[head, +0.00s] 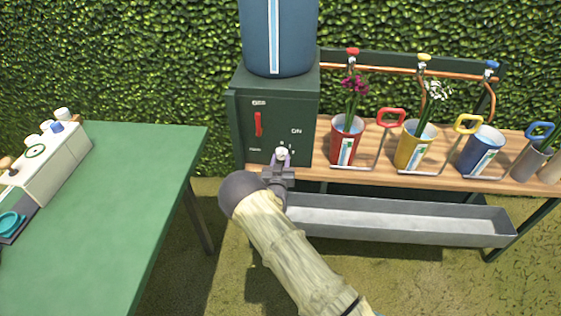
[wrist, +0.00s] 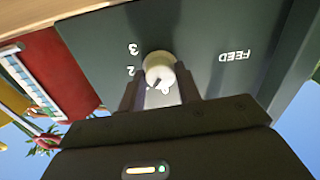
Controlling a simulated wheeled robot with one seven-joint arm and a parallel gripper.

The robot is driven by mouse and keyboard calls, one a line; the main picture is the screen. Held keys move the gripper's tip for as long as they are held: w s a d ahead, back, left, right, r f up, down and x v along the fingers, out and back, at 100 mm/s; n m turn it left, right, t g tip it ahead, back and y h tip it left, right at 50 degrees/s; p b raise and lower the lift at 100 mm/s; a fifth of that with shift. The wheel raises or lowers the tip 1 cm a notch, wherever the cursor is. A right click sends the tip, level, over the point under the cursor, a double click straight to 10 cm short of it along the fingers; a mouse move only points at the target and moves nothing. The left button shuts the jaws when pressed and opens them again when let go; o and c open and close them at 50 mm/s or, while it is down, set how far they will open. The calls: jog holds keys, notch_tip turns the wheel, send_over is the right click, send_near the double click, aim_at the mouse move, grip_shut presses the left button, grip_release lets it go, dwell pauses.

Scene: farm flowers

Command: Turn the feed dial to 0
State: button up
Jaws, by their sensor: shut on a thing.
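The feed dial (head: 282,152) is a small whitish knob low on the front of a dark green box (head: 248,98). My gripper (head: 279,166) is at the knob from below. In the wrist view, the dial (wrist: 160,68) sits between the two dark fingers of my gripper (wrist: 161,86), which is shut on it. This view is upside down: the word FEED is to the right, and 3 and 2 are printed left of the knob. A small dark mark shows on the knob's lower edge. I cannot tell which number the dial points to; the fingers hide part of the scale.
A red lever (head: 258,124) is on the box front, and a blue tank (head: 277,40) stands on top. Red, yellow and blue buckets (head: 347,140) stand right on a wooden shelf (head: 378,172). A grey trough (head: 400,220) lies below. A green table (head: 120,215) is left.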

jog(key=n+b, duration=0.2)
jog(key=n, duration=0.3)
jog(key=shift+f, duration=0.15)
jog(key=shift+n+b, duration=0.75)
jog(key=shift+n, duration=1.05)
jog(key=o, duration=1)
jog(key=s, duration=1.1)
jog(key=s+p, duration=0.1)
jog(key=s, duration=0.5)
jog(key=shift+s+a, duration=0.3)
jog(key=shift+a, duration=0.05)
jog(key=shift+w+d, duration=0.1)
jog(key=shift+w, duration=0.05)
